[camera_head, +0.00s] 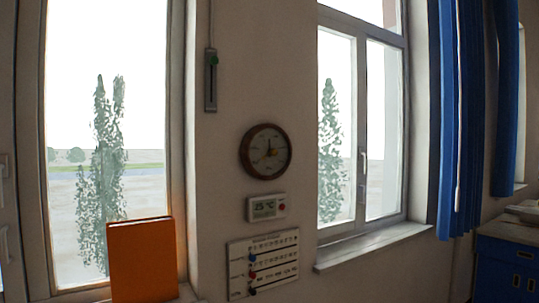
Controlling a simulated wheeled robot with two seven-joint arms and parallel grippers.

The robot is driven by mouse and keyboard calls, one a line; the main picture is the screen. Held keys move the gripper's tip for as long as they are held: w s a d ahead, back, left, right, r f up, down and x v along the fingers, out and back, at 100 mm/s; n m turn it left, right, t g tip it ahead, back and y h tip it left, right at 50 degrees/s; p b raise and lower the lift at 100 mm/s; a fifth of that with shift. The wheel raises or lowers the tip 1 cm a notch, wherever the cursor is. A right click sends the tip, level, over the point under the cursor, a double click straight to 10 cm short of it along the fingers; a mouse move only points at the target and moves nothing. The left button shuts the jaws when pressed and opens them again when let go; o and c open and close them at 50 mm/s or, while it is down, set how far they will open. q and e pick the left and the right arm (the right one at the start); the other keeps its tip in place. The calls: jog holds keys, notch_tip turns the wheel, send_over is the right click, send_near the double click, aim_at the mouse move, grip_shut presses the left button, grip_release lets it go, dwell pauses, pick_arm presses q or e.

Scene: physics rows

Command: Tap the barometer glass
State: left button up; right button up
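The round barometer (265,152) hangs on the wall between the two windows.
Below the barometer are a white digital display (267,207) and a chart board (263,265) with coloured knobs. A slider panel (211,80) is above left. An orange panel (142,258) stands at the left window. A blue curtain (461,120) and blue cabinet (508,262) are right.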

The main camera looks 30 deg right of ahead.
grip_shut()
dwell(1.5)
